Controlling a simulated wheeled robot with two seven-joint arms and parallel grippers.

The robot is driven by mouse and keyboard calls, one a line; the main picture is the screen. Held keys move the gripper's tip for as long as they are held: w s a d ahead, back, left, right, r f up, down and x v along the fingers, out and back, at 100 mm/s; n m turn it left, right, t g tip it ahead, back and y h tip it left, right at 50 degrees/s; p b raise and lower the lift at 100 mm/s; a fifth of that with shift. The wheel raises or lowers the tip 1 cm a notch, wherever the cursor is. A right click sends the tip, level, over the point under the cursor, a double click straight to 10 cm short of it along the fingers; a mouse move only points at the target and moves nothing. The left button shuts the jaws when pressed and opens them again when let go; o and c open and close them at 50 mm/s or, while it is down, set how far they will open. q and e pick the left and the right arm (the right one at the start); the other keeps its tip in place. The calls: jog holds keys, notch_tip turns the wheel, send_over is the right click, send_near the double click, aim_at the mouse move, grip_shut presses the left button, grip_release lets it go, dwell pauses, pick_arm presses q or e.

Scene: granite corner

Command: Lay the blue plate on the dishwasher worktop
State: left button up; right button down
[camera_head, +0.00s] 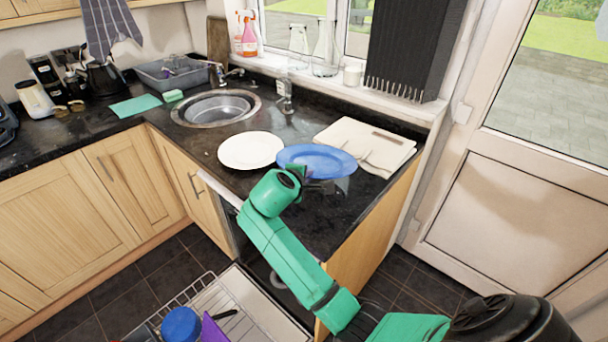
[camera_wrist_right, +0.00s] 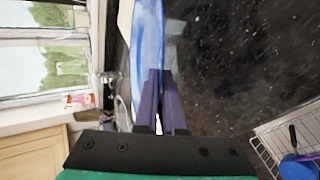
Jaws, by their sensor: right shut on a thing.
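The blue plate (camera_head: 318,160) is above the dark worktop (camera_head: 300,220), right of a white plate (camera_head: 250,150). My right gripper (camera_head: 300,178) is at the near edge of the blue plate, partly hidden by its own wrist. In the right wrist view, the purple fingers (camera_wrist_right: 160,95) are shut on the rim of the blue plate (camera_wrist_right: 147,45). Whether the plate touches the worktop cannot be told. My left gripper is not in view.
A folded cream cloth (camera_head: 365,145) with cutlery lies behind the blue plate. The sink (camera_head: 216,108) is at the back left. The open dishwasher rack (camera_head: 215,310) with a blue item (camera_head: 181,325) is below. The near worktop is clear.

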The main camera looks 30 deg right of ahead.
jog(key=f+b, duration=0.1)
jog(key=d+f+b, duration=0.1)
jog(key=f, duration=0.1)
jog(key=shift+w+d+f, duration=0.1)
jog(key=shift+w+f, duration=0.05)
jog(key=shift+f, duration=0.05)
jog(key=shift+f+b, duration=0.4)
jog(key=shift+f, duration=1.05)
jog(key=c, duration=0.9)
grip_release()
jog(key=o, duration=0.3)
jog(key=shift+f, duration=0.1)
